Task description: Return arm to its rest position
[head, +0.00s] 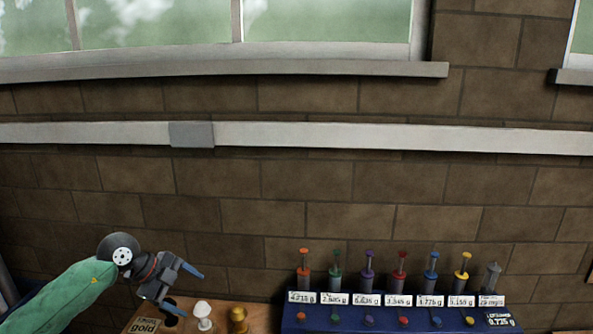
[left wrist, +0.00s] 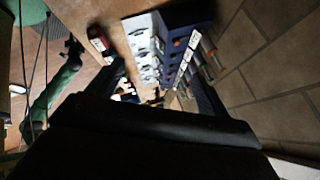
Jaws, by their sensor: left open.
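My left gripper (head: 178,285) is at the lower left of the head view, at the end of my green-sleeved arm (head: 65,300). Its two blue-tipped fingers are spread apart with nothing between them. It is above and beside a wooden board, left of a white knob-shaped piece. In the left wrist view the dark fingers (left wrist: 160,85) reach up on both sides of the picture, with the bench between them. My right gripper is not seen in the head view.
A blue rack (head: 400,322) with several coloured plungers and white labels stands at the bottom right. A wooden board (head: 130,325) holds a white knob (head: 202,314) and a brass piece (head: 238,318). A brick wall (head: 310,180) and a window (head: 330,20) are behind.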

